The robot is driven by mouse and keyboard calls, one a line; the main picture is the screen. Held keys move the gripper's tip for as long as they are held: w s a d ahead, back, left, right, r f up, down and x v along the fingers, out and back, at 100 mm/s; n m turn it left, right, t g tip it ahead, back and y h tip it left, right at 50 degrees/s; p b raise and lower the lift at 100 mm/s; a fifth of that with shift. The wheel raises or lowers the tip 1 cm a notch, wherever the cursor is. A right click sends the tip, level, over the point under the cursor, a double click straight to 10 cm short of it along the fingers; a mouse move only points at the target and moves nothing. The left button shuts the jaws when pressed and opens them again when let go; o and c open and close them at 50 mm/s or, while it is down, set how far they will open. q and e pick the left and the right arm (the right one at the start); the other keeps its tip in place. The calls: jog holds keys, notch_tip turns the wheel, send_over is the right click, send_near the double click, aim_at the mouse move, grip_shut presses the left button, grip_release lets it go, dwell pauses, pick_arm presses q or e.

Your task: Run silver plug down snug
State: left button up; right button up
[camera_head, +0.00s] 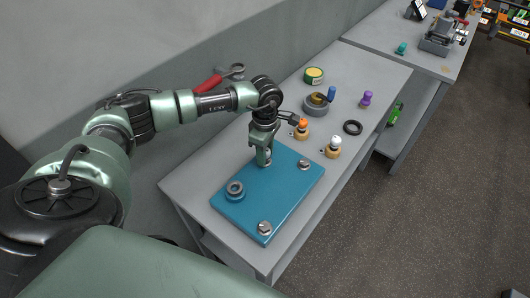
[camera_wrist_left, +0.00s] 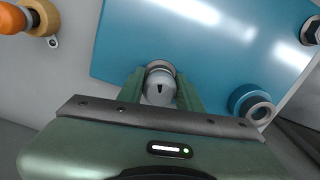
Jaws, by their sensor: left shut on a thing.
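My left gripper (camera_head: 265,161) is shut on a silver plug, over the far-left part of a blue plate (camera_head: 275,200). In the left wrist view the round silver plug (camera_wrist_left: 160,86) shows between the green fingers (camera_wrist_left: 160,92), with a dark slot on its top. A grey ring shows just beyond the plug, at the plate. I cannot tell how deep the plug sits. The blue plate also fills the top of the left wrist view (camera_wrist_left: 215,50). My right gripper is not in view.

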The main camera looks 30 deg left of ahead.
pick_arm(q)
jog(key=m, duration=0.7)
jog(key=shift+a, duration=0.1)
jog(key=o, duration=0.8)
jog(key=shift+a, duration=0.1)
jog(key=n, duration=1.2)
